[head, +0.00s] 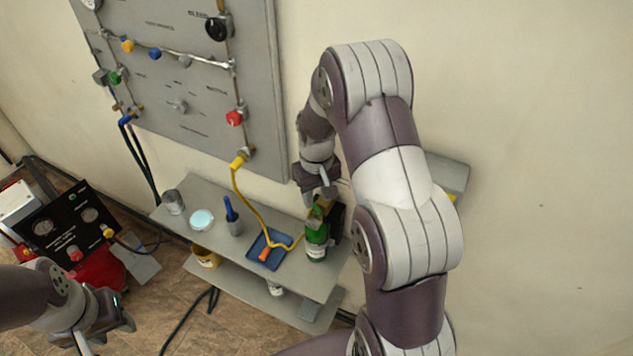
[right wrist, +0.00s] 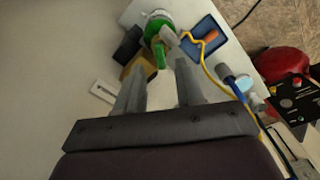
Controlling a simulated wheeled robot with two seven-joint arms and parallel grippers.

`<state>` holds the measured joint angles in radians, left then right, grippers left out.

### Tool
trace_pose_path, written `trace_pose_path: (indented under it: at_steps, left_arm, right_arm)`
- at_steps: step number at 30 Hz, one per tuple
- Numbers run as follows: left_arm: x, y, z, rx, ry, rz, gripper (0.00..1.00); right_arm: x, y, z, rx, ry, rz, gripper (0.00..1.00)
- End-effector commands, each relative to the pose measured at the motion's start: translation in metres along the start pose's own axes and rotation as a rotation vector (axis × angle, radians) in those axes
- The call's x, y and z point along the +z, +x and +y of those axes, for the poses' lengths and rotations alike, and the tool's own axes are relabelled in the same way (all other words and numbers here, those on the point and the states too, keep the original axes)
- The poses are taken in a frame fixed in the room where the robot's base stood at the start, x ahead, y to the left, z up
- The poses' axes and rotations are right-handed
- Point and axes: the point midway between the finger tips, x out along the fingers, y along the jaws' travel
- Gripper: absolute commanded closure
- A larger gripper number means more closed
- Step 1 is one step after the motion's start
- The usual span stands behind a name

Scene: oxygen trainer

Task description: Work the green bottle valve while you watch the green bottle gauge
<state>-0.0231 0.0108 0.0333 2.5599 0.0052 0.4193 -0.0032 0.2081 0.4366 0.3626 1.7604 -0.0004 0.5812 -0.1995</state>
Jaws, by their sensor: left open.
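The green bottle (head: 317,242) stands upright at the right end of the grey shelf, with brass fittings at its top. In the right wrist view, the green bottle (right wrist: 152,27) lies beyond my fingertips, with a green valve handle (right wrist: 160,54) on its near side. My right gripper (head: 319,192) is just above the bottle's top, pointing down. In its wrist view my right gripper (right wrist: 158,78) has its fingers apart, with nothing held between them. I cannot make out the bottle gauge's face. My left gripper (head: 105,332) is open and empty at lower left, far from the bottle.
A yellow hose (head: 244,200) runs from the wall panel (head: 180,85) down towards the bottle, passing a blue tray (head: 270,250). A dark block (right wrist: 128,43) stands close beside the bottle. A cup with a blue item (head: 234,224) and a can (head: 173,202) share the shelf.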

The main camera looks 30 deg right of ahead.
Motion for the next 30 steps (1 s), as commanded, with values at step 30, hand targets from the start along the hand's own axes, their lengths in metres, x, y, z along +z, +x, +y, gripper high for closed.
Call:
trace_pose_path:
  at_steps: [30]
  left_arm:
    - [0.003,0.024,0.000,0.000,0.000,0.000,0.57]
  right_arm:
    - [-0.001,-0.097,0.000,0.000,0.000,0.001,0.63]
